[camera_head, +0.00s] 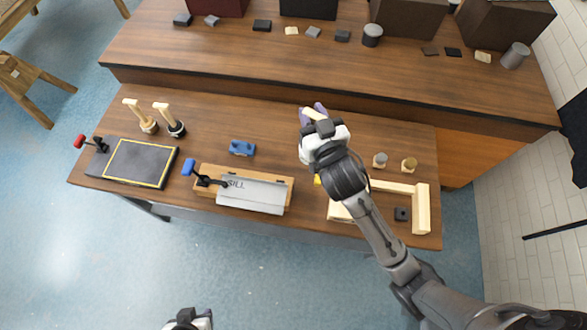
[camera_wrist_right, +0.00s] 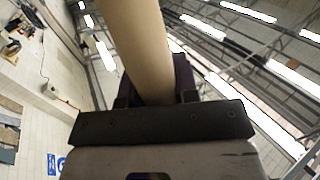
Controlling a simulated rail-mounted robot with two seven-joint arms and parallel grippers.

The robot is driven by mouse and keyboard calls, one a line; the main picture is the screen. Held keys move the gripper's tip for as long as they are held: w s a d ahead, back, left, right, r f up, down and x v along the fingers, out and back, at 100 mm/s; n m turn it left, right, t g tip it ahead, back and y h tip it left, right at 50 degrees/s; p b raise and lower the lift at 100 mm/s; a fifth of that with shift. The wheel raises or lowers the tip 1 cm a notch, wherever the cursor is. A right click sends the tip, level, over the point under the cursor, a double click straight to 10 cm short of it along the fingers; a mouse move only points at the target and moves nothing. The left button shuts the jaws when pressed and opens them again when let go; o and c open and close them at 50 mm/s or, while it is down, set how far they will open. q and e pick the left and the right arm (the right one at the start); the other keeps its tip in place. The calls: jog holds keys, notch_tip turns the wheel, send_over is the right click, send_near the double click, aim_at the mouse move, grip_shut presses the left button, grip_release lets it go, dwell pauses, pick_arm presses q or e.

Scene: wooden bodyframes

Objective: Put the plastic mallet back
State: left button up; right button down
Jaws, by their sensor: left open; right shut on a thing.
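My right gripper (camera_head: 313,112) is raised over the middle of the table, its purple fingers pointing to the back. It is shut on a pale beige rod, which looks like a mallet handle (camera_head: 312,115). In the right wrist view the beige handle (camera_wrist_right: 137,45) runs up from between the fingers and out of the top edge. The mallet's head cannot be made out. Two pale-handled tools (camera_head: 140,114) (camera_head: 169,117) stand tilted in round holders at the left of the table. My left gripper (camera_head: 188,322) is at the bottom edge, partly cut off, away from the table.
A dark board with a yellow outline (camera_head: 140,162) and a clamped wooden fixture with a grey piece (camera_head: 252,194) lie at front left. A blue block (camera_head: 242,147) lies behind. A wooden frame (camera_head: 421,208) and two small cylinders (camera_head: 380,159) (camera_head: 409,164) are at right. A raised shelf (camera_head: 225,65) runs behind.

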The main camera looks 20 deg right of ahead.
jog(key=w+a+f+b, duration=0.1)
jog(key=f+b, duration=0.4)
jog(key=f, duration=0.3)
jog(key=w+a+f+b, duration=0.1)
jog(key=w+f+b, duration=0.1)
jog(key=f+b, duration=0.3)
notch_tip(320, 180, down, 4)
jog(key=shift+a+f, duration=0.1)
jog(key=shift+a, duration=0.2)
jog(key=c, duration=1.9)
grip_release()
jog(key=w+d+f+b, duration=0.1)
jog(key=w+f, duration=0.1)
jog(key=w, duration=0.1)
jog(key=w+f, duration=0.2)
jog(key=w, duration=0.2)
jog(key=w+d+f+b, duration=0.1)
jog(key=w+f, duration=0.2)
jog(key=w, duration=0.1)
jog(key=shift+w+d+b, duration=0.1)
jog(key=shift+d+b, duration=0.2)
jog(key=shift+b, duration=0.05)
jog(key=shift+o, duration=0.2)
notch_tip(320, 180, down, 4)
jog(key=shift+r+b, duration=0.1)
jog(key=shift+b, duration=0.45)
